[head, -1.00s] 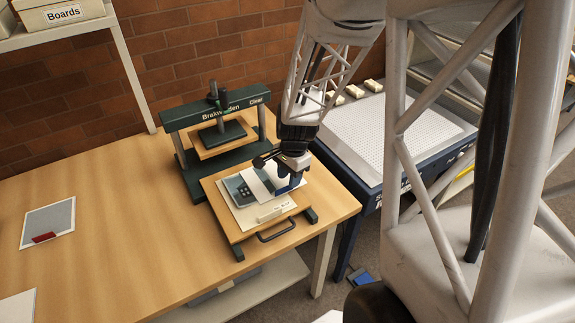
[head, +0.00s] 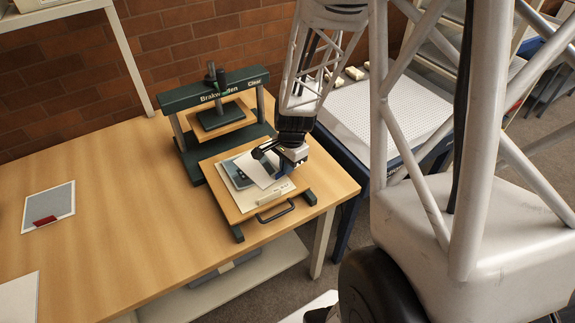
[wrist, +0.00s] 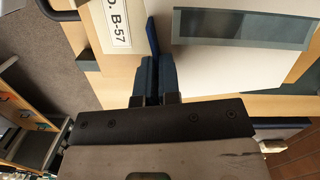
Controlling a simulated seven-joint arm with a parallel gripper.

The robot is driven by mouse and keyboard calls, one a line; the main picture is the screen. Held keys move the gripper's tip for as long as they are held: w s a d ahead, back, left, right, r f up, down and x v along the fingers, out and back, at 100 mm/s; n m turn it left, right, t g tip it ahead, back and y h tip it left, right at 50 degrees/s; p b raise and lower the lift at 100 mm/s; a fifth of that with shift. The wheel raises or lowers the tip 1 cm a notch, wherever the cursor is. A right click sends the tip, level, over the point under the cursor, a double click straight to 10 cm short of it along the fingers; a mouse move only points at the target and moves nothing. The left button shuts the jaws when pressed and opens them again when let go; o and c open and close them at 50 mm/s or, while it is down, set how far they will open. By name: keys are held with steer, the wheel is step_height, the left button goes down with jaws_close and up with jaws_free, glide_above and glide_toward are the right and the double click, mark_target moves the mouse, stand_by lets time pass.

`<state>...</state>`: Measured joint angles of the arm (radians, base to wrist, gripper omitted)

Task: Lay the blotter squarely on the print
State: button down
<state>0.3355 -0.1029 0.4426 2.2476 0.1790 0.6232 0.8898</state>
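The blotter (head: 262,169), a plain white sheet, lies over the right part of the print (head: 238,176), whose blue-grey picture shows at the left. In the head view the blotter sits askew to the print. My gripper (head: 284,168) is at the blotter's right edge, its blue fingers close together with the sheet's edge between them. In the wrist view the fingers (wrist: 160,60) meet the pale blotter (wrist: 225,68), and the print's grey picture (wrist: 250,25) shows beyond it. I cannot tell whether the blotter touches the print.
The print lies on a wooden press board (head: 216,185) with a handle (head: 276,211) in front. A label block (head: 270,197) reading B-57 in the wrist view is beside the print. The green press (head: 215,92) stands behind.

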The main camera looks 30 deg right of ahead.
mark_target(267, 181)
steer(key=shift+a, duration=0.25)
steer(key=shift+w+a, duration=0.15)
steer(key=shift+a, duration=2.75)
steer(key=c, duration=1.3)
jaws_free()
steer(key=shift+o, duration=0.2)
step_height(267, 181, up, 8)
steer(key=shift+d+f, duration=0.15)
steer(key=shift+d, duration=0.3)
steer(key=shift+w, duration=0.1)
